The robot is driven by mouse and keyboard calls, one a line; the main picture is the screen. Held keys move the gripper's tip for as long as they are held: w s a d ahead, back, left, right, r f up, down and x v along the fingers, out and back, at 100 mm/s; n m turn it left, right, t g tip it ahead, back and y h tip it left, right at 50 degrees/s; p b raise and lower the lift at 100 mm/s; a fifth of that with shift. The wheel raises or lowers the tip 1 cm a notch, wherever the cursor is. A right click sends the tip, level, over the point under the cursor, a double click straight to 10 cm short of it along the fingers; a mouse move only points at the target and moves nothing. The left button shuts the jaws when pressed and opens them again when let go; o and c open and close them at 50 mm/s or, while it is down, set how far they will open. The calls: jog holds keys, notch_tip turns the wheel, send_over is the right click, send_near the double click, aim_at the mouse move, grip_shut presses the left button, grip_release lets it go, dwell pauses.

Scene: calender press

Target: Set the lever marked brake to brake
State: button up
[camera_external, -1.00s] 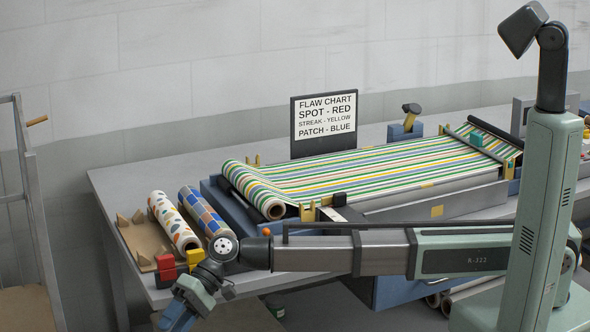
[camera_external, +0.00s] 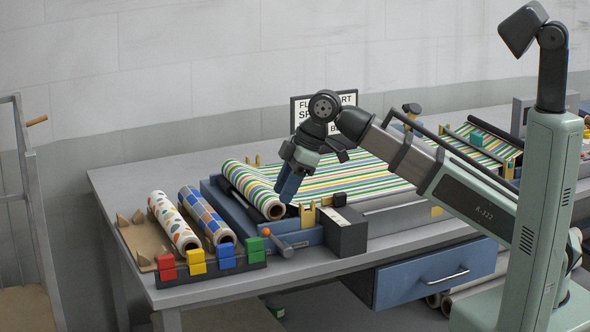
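A lever with an orange knob (camera_external: 266,232) and a short grey arm (camera_external: 283,247) sits at the front of the press, low and to the left of a dark box (camera_external: 345,236). No brake marking on it is readable from here. My gripper (camera_external: 287,197) points down with its blue fingers in front of the near end of the striped roll (camera_external: 266,204), above and slightly right of the orange knob. It appears apart from the lever. The fingers overlap in this view, so their opening cannot be told.
Red, yellow, blue and green blocks (camera_external: 197,262) line the table's front edge at left. Two patterned rolls (camera_external: 172,222) lie behind them. Striped cloth (camera_external: 350,172) runs back across the press. My arm partly covers the flaw chart (camera_external: 347,100). A blue drawer (camera_external: 437,271) hangs below.

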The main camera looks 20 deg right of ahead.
aim_at(272, 235)
jog(key=shift+t, duration=0.4)
jog(key=shift+w+a+f, duration=0.35)
jog(key=shift+w+f, duration=0.15)
jog(key=shift+f, duration=1.45)
jog(key=shift+w+a+f, duration=0.35)
jog(key=shift+w+f, duration=0.2)
jog(key=shift+f, duration=1.35)
jog(key=shift+w+a+f, duration=0.35)
jog(key=shift+w+f, duration=0.15)
jog(key=shift+f, duration=1.45)
jog(key=shift+c, duration=0.4)
grip_shut()
